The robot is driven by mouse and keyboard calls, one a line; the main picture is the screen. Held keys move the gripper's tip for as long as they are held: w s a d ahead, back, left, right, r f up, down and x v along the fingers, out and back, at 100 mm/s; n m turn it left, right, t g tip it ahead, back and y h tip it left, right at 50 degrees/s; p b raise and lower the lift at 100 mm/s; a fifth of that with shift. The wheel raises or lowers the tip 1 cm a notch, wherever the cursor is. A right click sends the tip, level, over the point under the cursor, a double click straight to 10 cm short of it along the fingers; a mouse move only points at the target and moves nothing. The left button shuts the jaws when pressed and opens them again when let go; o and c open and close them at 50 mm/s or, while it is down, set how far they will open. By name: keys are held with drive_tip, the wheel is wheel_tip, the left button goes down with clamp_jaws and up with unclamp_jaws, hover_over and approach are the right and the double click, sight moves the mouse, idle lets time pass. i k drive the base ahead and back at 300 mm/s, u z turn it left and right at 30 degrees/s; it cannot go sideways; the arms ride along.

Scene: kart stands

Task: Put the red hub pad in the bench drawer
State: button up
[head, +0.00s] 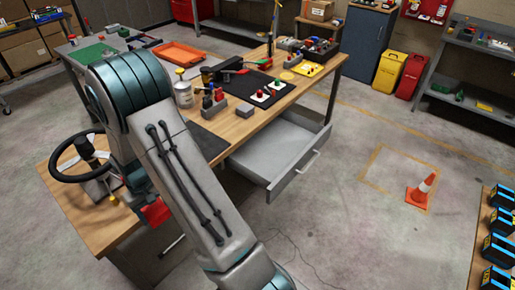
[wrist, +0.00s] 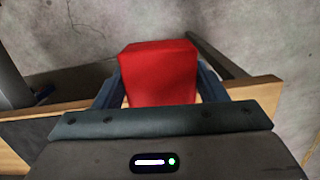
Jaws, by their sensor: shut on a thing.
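The red hub pad (wrist: 158,72) is a red block between the two dark fingers of my gripper (wrist: 160,82) in the wrist view. The gripper is shut on it, with grey floor and a wooden edge beyond. In the head view, a red block that looks like the same pad (head: 155,212) shows at the bench's near edge, partly hidden by my arm. The gripper itself is mostly hidden there. The grey bench drawer (head: 272,150) is pulled open on the right side of the bench, and its visible inside is empty. The pad is apart from the drawer, to its left.
The wooden bench (head: 235,128) holds a steering wheel (head: 62,160), a can (head: 183,92) and a black mat with red and green buttons (head: 262,92). The floor between drawer and cone is clear.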

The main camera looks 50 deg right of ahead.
sight(271, 147)
drive_tip(key=z, duration=0.5)
drive_tip(key=k, duration=0.55)
drive_tip(key=z, duration=1.35)
drive_tip(key=i, duration=1.7)
drive_tip(key=u, duration=0.75)
